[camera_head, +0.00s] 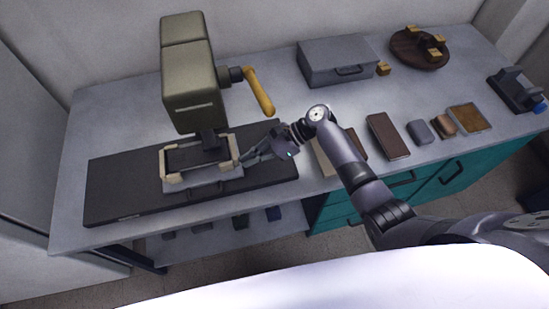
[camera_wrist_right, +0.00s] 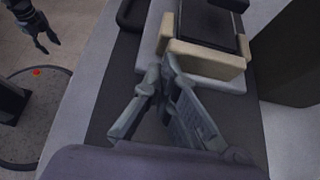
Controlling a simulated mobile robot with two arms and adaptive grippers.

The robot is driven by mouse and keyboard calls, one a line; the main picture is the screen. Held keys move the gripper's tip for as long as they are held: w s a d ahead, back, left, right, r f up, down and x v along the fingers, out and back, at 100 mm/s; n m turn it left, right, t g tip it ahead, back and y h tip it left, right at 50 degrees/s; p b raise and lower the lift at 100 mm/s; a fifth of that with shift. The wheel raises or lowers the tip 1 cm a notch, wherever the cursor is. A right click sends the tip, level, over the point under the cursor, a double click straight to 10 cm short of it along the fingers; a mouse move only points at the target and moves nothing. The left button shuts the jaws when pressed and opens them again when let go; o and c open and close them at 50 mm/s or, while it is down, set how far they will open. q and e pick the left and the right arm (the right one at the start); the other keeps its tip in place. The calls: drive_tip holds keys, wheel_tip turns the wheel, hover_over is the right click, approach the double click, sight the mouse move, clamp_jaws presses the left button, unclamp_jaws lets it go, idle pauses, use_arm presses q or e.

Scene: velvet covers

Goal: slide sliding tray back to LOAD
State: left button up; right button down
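The sliding tray (camera_head: 217,187) is a grey plate with a cream raised frame (camera_head: 236,147) around a dark recess. It sits on a long black base (camera_head: 120,190), in front of and partly below the olive press head (camera_head: 190,85). The wrist view shows the tray's grey edge (camera_wrist_right: 222,83) and cream frame (camera_wrist_right: 205,54). My right gripper (camera_head: 243,160) is at the tray's right side, its fingertips (camera_wrist_right: 160,70) drawn together beside the frame corner. I see nothing clearly between them, and contact is unclear. My left gripper (camera_wrist_right: 40,30) shows at the wrist view's upper left, away from the tray.
A yellow handle (camera_head: 259,91) sticks out from the press, just behind my right gripper. A grey case (camera_head: 337,62), a round brown turntable (camera_head: 419,50) and several small covers and blocks (camera_head: 388,137) stand to the right. The black base is bare left of the tray.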

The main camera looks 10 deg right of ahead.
sight(237, 165)
drive_tip(key=a, duration=0.2)
drive_tip(key=a+p, duration=0.1)
drive_tip(key=a, duration=0.1)
drive_tip(key=shift+w, duration=0.35)
drive_tip(key=a, duration=0.3)
drive_tip(key=shift+a+f, duration=0.1)
drive_tip(key=shift+a, duration=0.15)
drive_tip(key=shift+s+a+p, duration=0.1)
drive_tip(key=shift+a+p, duration=0.2)
drive_tip(key=shift+a, duration=0.25)
use_arm(q)
drive_tip(key=shift+w+r, duration=0.85)
drive_tip(key=shift+r, duration=0.25)
use_arm(e)
drive_tip(key=shift+f, duration=0.1)
